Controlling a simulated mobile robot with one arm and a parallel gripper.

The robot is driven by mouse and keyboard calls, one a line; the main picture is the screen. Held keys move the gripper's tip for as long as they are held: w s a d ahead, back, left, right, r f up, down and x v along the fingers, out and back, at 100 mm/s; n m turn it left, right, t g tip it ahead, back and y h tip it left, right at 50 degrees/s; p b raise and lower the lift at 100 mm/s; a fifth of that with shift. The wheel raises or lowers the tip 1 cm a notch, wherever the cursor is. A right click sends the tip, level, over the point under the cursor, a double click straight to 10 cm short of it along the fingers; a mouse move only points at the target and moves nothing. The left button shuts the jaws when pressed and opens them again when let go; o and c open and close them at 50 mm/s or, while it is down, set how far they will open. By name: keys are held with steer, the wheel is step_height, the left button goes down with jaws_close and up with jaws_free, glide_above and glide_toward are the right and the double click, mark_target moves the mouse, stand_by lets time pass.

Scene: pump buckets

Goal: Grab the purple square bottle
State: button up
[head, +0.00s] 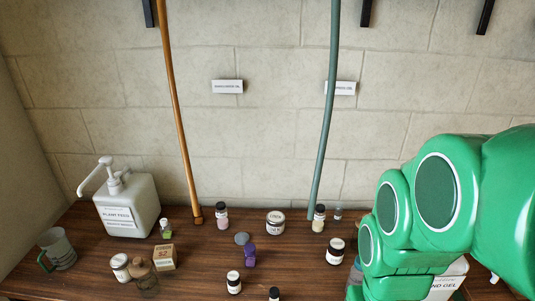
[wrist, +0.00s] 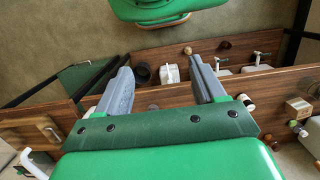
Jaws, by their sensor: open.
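The purple square bottle (head: 250,256) stands on the wooden shelf in the head view, near the middle, close to a grey round lid (head: 242,238). I cannot pick it out in the wrist view. My green arm fills the right of the head view, and my gripper's fingers do not show there. In the wrist view my gripper (wrist: 164,78) is open, with two grey fingers wide apart and nothing between them. It appears away from the purple bottle.
A white plant feed pump bottle (head: 128,208) stands at left, beside a box (head: 164,257) and brown jars (head: 142,276). White-labelled jars (head: 276,223) and small bottles (head: 222,217) stand around the purple bottle. An orange hose (head: 179,110) and a green hose (head: 327,110) hang down behind.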

steer(key=w+a+f, duration=0.2)
steer(key=w+a, duration=0.1)
steer(key=w, duration=1)
steer(key=t, duration=0.2)
glide_above(250, 256)
steer(key=w, duration=0.1)
steer(key=f, duration=1.7)
steer(key=shift+w+d+f, duration=0.15)
steer(key=shift+w+f, duration=0.05)
steer(key=shift+f, duration=0.1)
steer(key=shift+w+a+f, duration=0.1)
steer(key=shift+a+f, duration=0.15)
steer(key=shift+f, duration=3.9)
steer(key=c, duration=1.1)
steer(key=shift+r, duration=0.1)
